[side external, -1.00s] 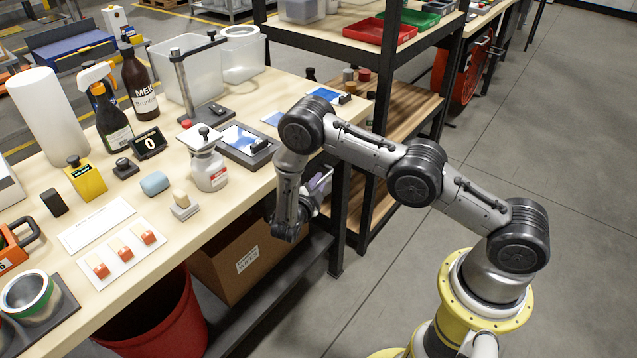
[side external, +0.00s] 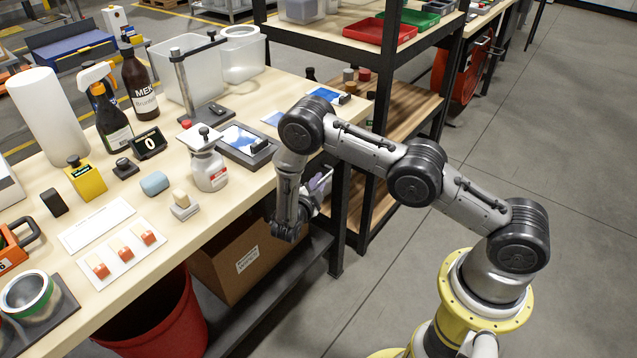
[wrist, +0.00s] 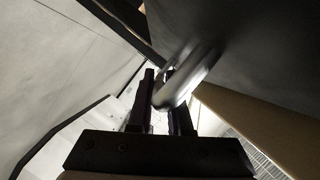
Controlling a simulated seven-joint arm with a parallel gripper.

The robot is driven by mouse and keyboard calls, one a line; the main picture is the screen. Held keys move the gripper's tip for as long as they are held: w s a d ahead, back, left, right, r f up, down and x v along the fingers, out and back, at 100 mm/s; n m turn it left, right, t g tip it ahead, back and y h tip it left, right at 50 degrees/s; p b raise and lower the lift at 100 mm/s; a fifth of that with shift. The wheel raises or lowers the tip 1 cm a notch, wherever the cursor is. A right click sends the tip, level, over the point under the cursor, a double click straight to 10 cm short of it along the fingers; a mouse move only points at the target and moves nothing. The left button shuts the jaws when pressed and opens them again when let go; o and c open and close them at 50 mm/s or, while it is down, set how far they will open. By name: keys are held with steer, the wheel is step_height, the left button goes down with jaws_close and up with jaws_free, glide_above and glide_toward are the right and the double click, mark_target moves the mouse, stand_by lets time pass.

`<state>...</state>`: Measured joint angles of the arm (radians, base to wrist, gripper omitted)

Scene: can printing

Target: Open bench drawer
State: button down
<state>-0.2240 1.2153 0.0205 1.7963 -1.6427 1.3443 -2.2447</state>
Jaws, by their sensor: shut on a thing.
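In the wrist view my gripper (wrist: 165,88) is shut on a rounded metal bar handle (wrist: 196,76). The handle stands out from a dark panel (wrist: 255,50), which looks like the bench drawer's front. In the side view my gripper is mostly hidden behind my own wrist, below the front edge of the bench (side external: 225,207). The drawer front and handle cannot be made out there, so I cannot tell how far the drawer is open.
A cardboard box (side external: 240,262) and a red bin (side external: 165,325) stand under the bench. The bench top holds bottles, a print pad station and a white squeeze bottle (side external: 209,170). A shelf rack (side external: 440,100) stands behind. The floor on the right (side external: 570,160) is clear.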

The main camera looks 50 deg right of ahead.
steer(key=shift+s, duration=0.1)
steer(key=s, duration=2.1)
steer(key=c, duration=0.8)
jaws_free()
steer(key=shift+w, duration=0.1)
steer(key=shift+c, duration=0.2)
steer(key=shift+a, duration=0.1)
steer(key=v, duration=1.3)
steer(key=shift+a, duration=0.25)
steer(key=shift+r, duration=0.15)
